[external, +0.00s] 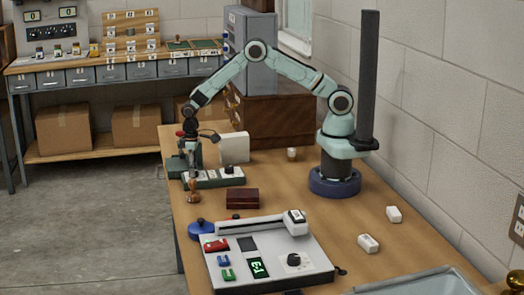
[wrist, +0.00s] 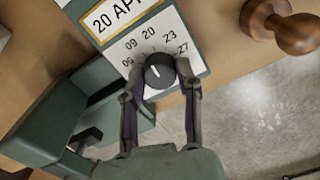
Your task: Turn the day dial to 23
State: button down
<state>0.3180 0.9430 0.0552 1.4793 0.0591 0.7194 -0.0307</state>
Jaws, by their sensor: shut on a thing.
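The day dial is a small black round knob (wrist: 159,72) on a white plate (wrist: 122,50) in the wrist view. Printed numbers 09, 20, 23 and 27 curve around it, and a window above reads "20 APR". A pale mark shows on the knob, seemingly toward its left side; its exact reading is hard to tell. My gripper (wrist: 160,80) is shut on the knob, one finger on each side. In the external view my gripper (external: 190,165) is down at the green and white device (external: 222,178); the arm and device parts hide the knob there.
A wooden stamp (external: 193,192) stands close by at the table's left edge; it also shows in the wrist view (wrist: 285,25). A dark red box (external: 242,198) and a grey console (external: 270,245) sit nearer the camera.

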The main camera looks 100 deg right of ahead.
jog(key=m, duration=0.4)
jog(key=shift+m, duration=2.2)
jog(key=c, duration=0.8)
grip_release()
jog(key=shift+o, duration=0.2)
notch_tip(320, 180, up, 12)
